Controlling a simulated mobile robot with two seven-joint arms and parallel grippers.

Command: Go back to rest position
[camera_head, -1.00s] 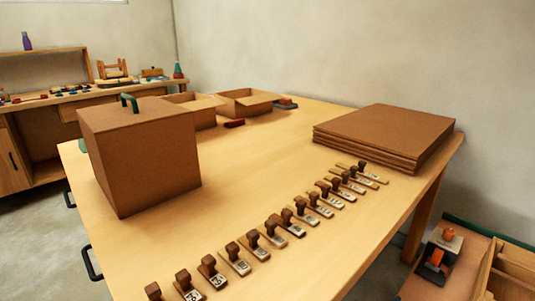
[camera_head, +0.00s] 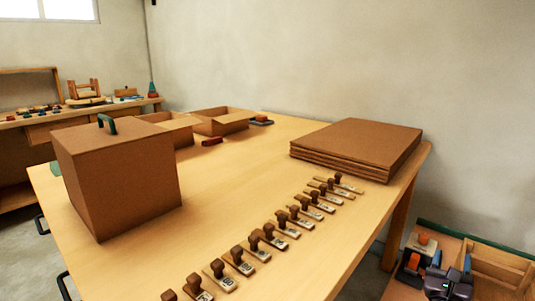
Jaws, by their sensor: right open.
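My right gripper (camera_head: 448,281) shows at the bottom right, dark and small in the view. It is open, with nothing seen between its fingers, and it is in front of the low wooden tray, apart from the table. Whether it touches anything there I cannot tell. My left gripper is not in view.
A wooden table (camera_head: 235,190) fills the middle. It bears a closed brown box (camera_head: 120,180) with a green handle, two open boxes (camera_head: 222,121), a stack of brown boards (camera_head: 360,145) and a row of wooden stamps (camera_head: 268,237). A low tray (camera_head: 490,262) stands right of the table.

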